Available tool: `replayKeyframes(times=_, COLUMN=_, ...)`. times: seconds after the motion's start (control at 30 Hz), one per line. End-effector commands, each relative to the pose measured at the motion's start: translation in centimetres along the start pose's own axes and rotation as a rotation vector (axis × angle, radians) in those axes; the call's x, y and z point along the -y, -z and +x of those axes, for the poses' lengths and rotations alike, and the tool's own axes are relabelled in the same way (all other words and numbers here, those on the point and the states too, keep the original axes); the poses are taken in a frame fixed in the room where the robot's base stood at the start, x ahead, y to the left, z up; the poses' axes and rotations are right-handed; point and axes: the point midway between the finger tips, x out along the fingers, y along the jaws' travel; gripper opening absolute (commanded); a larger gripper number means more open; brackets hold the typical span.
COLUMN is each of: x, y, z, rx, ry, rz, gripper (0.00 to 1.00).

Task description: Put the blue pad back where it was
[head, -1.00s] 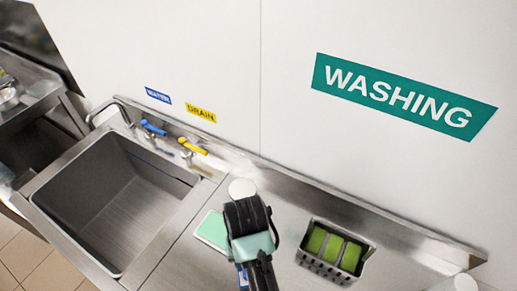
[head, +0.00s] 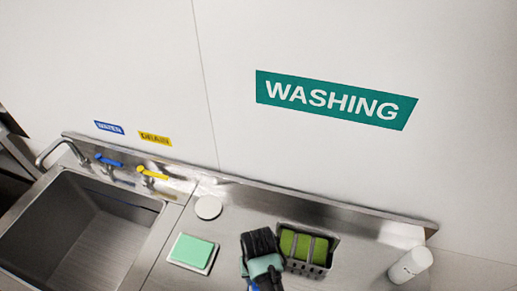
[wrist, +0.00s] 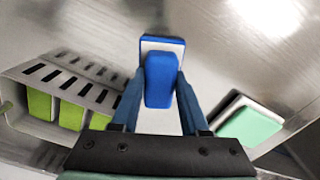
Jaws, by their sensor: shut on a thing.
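The blue pad (wrist: 160,80) is between the two fingers of my gripper (wrist: 161,100) in the wrist view, and the gripper is shut on it. Just beyond it in that view is a white plate with a blue face (wrist: 162,43); I cannot tell whether the two are joined or touching. In the head view my gripper (head: 262,250) is over the steel counter, between the green pad and the perforated caddy. It hides most of what it holds there.
The green pad (head: 193,250) lies on a white base to the left. The perforated caddy (head: 306,268) with green sponges (head: 303,247) stands close to the right. A white round object (head: 208,207), a white cylinder (head: 409,265) and the sink (head: 80,230) are nearby.

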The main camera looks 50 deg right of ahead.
Motion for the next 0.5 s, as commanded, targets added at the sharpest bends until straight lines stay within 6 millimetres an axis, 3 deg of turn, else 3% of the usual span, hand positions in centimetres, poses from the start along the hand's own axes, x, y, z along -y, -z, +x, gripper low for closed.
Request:
replayKeyframes(times=0.4, x=0.03, y=0.05, z=0.64, rx=-0.002, ry=0.0, rz=-0.001, gripper=0.0)
replayKeyframes(times=0.43, x=0.02, y=0.05, z=0.54, rx=-0.002, ry=0.0, rz=0.0, gripper=0.49)
replayKeyframes(times=0.5, x=0.02, y=0.04, z=0.51, rx=-0.002, ry=0.0, rz=0.0, gripper=0.62)
